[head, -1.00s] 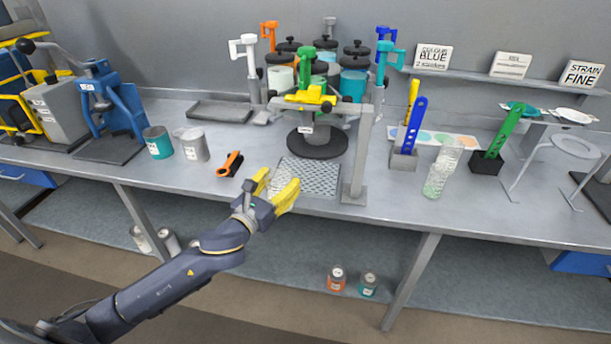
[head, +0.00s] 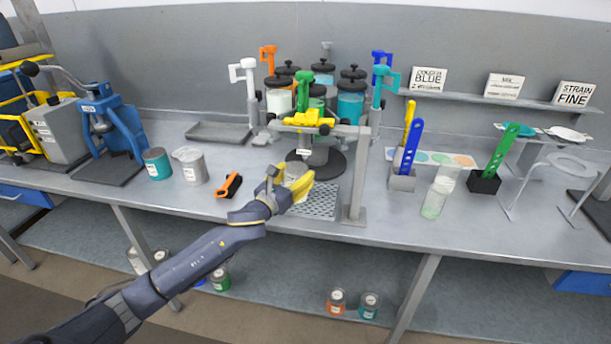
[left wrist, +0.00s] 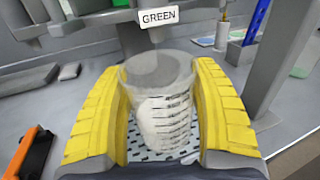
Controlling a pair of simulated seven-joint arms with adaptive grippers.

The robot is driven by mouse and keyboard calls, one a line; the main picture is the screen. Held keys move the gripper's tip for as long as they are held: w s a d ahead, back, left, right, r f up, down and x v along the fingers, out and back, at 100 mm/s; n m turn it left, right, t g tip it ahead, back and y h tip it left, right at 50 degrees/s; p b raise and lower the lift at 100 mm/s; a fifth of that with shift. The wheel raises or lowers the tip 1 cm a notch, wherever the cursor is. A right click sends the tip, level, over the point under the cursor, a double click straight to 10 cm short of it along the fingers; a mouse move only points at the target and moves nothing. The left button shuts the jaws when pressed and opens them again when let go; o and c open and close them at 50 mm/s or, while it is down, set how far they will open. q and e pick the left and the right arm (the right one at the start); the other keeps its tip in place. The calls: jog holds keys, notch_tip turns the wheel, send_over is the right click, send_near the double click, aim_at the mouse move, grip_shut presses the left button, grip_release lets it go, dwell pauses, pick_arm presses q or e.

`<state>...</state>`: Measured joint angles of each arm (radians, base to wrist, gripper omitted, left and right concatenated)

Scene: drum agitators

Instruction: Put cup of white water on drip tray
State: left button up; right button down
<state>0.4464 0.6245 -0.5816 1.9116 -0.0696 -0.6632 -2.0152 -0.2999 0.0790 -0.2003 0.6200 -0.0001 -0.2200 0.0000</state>
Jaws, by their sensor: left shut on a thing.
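A clear measuring cup (left wrist: 160,105) with dark graduation marks and whitish contents stands upright in the left wrist view. My left gripper (left wrist: 160,120) is shut on it, with a yellow finger on each side. In the head view my left gripper (head: 293,186) is at the left back part of the drip tray (head: 322,208), a perforated grey plate. The tray's mesh shows below the cup in the left wrist view. I cannot tell whether the cup's base touches it. The cup is mostly hidden by the fingers in the head view. My right gripper is out of view.
A dispenser stand with a yellow clamp (head: 305,117) rises behind the tray; its grey post (head: 356,180) is at the tray's right. An orange-and-black tool (head: 229,185) lies to the left.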

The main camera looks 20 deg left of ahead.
aim_at(301, 169)
pick_arm(q)
jog(key=x, duration=0.5)
jog(key=shift+w+r, duration=0.1)
jog(key=shift+w, duration=0.2)
jog(key=shift+f, duration=1.8)
jog(key=shift+f, duration=0.1)
jog(key=o, duration=1.3)
jog(key=v, duration=1.2)
jog(key=shift+d, duration=0.1)
